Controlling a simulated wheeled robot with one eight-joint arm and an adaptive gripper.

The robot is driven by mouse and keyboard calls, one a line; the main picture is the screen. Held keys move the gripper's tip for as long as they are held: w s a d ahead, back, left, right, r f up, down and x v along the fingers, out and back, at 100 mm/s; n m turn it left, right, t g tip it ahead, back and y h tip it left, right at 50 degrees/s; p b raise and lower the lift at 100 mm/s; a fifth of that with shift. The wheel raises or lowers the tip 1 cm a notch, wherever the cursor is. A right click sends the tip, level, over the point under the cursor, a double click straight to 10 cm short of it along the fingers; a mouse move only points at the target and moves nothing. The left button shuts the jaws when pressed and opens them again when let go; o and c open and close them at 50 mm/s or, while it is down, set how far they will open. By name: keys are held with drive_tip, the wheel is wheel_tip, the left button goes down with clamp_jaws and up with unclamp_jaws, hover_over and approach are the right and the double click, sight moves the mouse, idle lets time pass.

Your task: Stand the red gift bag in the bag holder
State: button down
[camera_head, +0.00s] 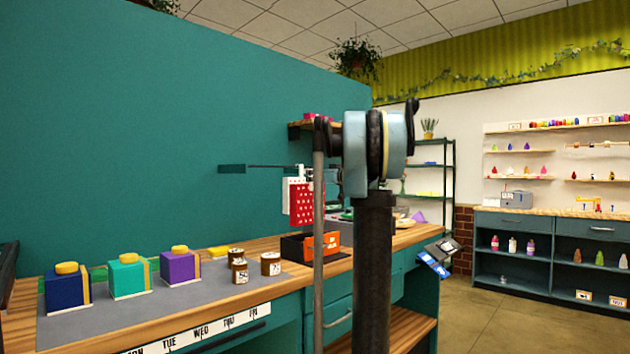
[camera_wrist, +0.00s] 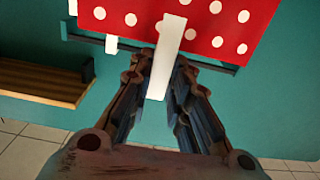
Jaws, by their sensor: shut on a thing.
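The red gift bag (camera_head: 306,204) has white dots and a pale side, and hangs in the air above the counter in the head view. It also fills the top of the wrist view (camera_wrist: 230,22), where a white strip (camera_wrist: 166,60) runs down from it between my fingers. My gripper (camera_wrist: 161,78) is shut on this strip. In the head view my arm hides most of the gripper. An orange open box with dark sides (camera_head: 297,246), which looks like the bag holder, stands on the counter below the bag, apart from it.
Blue, teal and purple boxes with yellow tops (camera_head: 68,286) stand on a grey mat (camera_head: 190,298) at the left. Several brown jars (camera_head: 271,264) stand left of the orange box. A teal wall rises behind the counter (camera_head: 150,328).

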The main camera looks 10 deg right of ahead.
drive_tip(key=shift+f, duration=5.85)
drive_tip(key=c, duration=1.4)
unclamp_jaws()
approach(311, 205)
drive_tip(key=v, duration=0.3)
drive_tip(key=shift+s+d, duration=0.15)
drive_tip(key=shift+d, duration=0.1)
